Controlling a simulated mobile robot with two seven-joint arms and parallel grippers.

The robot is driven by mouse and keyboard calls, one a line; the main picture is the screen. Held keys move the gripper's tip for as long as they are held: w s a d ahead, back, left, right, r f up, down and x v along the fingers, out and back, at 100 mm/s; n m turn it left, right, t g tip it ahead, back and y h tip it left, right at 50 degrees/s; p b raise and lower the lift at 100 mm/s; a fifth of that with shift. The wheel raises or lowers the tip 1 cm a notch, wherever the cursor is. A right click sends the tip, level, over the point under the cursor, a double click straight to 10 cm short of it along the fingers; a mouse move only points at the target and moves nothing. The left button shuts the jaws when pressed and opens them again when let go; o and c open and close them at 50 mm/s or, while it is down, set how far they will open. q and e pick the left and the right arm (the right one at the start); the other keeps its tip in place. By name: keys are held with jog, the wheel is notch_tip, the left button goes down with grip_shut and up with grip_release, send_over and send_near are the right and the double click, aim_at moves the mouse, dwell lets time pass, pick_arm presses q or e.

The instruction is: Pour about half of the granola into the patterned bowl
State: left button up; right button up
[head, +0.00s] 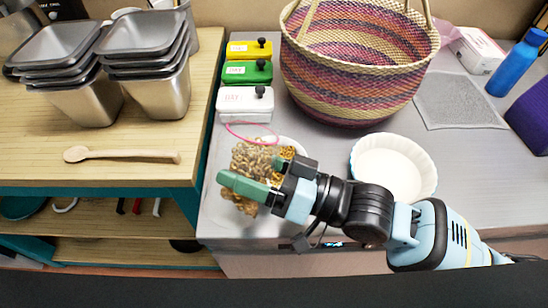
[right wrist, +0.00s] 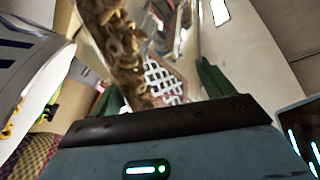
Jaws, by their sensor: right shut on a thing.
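My right gripper (head: 256,172) is shut on a clear container of granola (head: 250,158) with a pink rim (head: 248,133). Its green fingers clasp the sides, and clumps of granola show through the wall. The container also shows between the fingers in the right wrist view (right wrist: 122,45), where a black-and-white lattice shows beside the granola. A pale round rim (head: 292,145) shows behind the gripper; most of it is hidden, and I cannot tell its pattern. A white fluted bowl (head: 393,168) stands to the right of the gripper, beyond my forearm. My left gripper is not in view.
A large woven basket (head: 355,60) stands behind the bowls. Yellow (head: 248,49), green (head: 247,72) and white (head: 245,103) lidded boxes line the counter's left side. Steel containers and a wooden spoon (head: 120,155) are on the wooden table.

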aim_at(257, 174)
jog(key=shift+s+a+f+n, duration=0.2)
jog(key=shift+s+f+n, duration=0.05)
jog(key=shift+f+n, duration=0.35)
jog(key=r+n+p, duration=0.2)
jog(key=s+r+n+g+p, duration=0.1)
jog(key=shift+a+r+n+h, duration=0.25)
jog(key=shift+a+n+h, duration=0.05)
jog(key=shift+n+h, duration=0.1)
jog(key=shift+s+a+r+n+p, duration=0.1)
jog(key=shift+r+n+p, duration=0.1)
jog(key=shift+n+p, duration=0.4)
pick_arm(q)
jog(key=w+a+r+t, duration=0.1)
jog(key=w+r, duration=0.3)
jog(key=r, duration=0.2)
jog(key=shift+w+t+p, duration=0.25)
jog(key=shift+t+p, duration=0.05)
pick_arm(e)
jog(key=shift+s+n, duration=0.1)
jog(key=shift+n, duration=0.2)
